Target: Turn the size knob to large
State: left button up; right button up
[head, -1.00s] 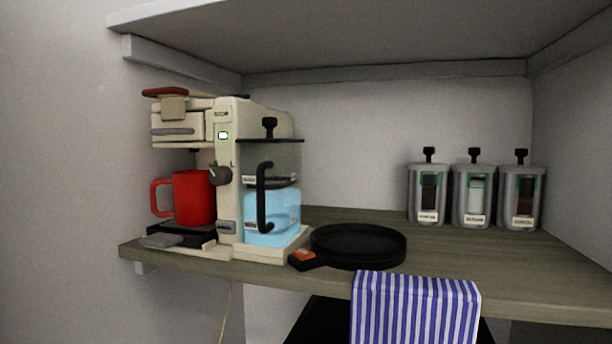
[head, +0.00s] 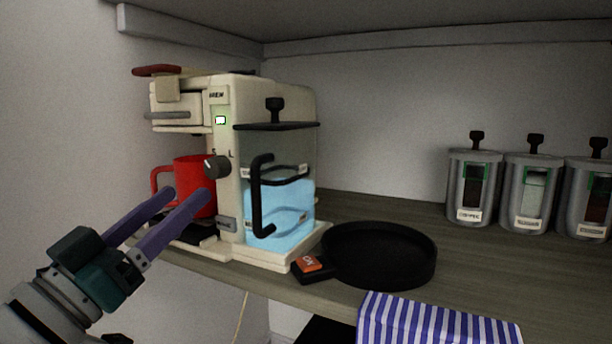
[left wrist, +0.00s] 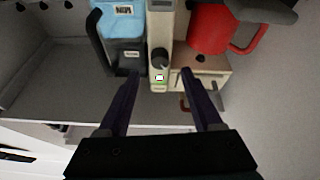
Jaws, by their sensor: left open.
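The cream coffee machine (head: 225,180) stands on the shelf, with a green-lit button on its front column. The dark round size knob (head: 216,167) sits on that column below the button, with an "L" mark at its upper right. The knob also shows in the left wrist view (left wrist: 159,58), between and beyond the fingers. My left gripper (head: 187,196) is open and empty, its purple fingers in front of the machine, below and left of the knob and apart from it. It also shows in the left wrist view (left wrist: 166,82). My right gripper is in neither view.
A red mug (head: 194,172) stands on the machine's left side. A clear water tank (head: 280,205) with a black handle is on its right. A black pan (head: 385,252), a striped cloth (head: 435,322) and several grey canisters (head: 474,188) are farther right. A shelf board hangs above.

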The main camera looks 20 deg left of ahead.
aim_at(211, 172)
pick_arm(q)
jog(key=x, duration=0.5)
jog(key=shift+w, duration=0.2)
grip_shut()
dwell(0.3)
